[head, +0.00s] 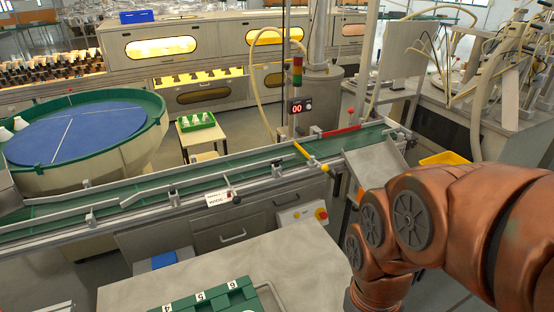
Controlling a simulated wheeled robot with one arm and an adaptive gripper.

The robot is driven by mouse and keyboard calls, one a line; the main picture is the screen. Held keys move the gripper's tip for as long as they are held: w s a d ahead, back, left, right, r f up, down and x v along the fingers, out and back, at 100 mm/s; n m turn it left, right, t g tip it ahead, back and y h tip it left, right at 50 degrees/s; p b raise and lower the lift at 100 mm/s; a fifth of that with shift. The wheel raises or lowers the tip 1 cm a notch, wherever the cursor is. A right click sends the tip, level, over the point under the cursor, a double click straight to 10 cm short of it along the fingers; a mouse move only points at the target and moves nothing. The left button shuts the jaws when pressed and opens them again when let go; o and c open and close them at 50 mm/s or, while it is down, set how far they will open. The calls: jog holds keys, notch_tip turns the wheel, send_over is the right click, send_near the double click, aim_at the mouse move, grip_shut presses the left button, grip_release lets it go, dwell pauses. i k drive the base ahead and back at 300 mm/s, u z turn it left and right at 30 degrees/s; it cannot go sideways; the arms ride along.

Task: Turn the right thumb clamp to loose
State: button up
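Small grey clamp-like fittings sit along the near rail of the green conveyor (130,205): one at the left (90,218), one near the middle (174,198) and one farther right (277,168). I cannot tell which of them is the right thumb clamp, or whether any is tight or loose. A yellow bar (304,153) lies slantwise across the belt, with a yellow knob (325,168) close to its near end. My copper arm fills the lower right and bends down out of the picture. My gripper is not in view.
A pale table (240,262) with a green numbered tray (215,300) stands in front. A control box (302,215) with a red button is on the conveyor's front. A metal chute (375,165) lies beside my arm. A round blue-topped table (75,132) is at the left.

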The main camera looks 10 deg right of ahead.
aim_at(276, 162)
jog(key=k, duration=0.5)
jog(key=z, duration=1.8)
jog(key=i, duration=2.4)
jog(key=u, duration=3.35)
jog(key=i, duration=0.5)
jog(key=u, duration=0.1)
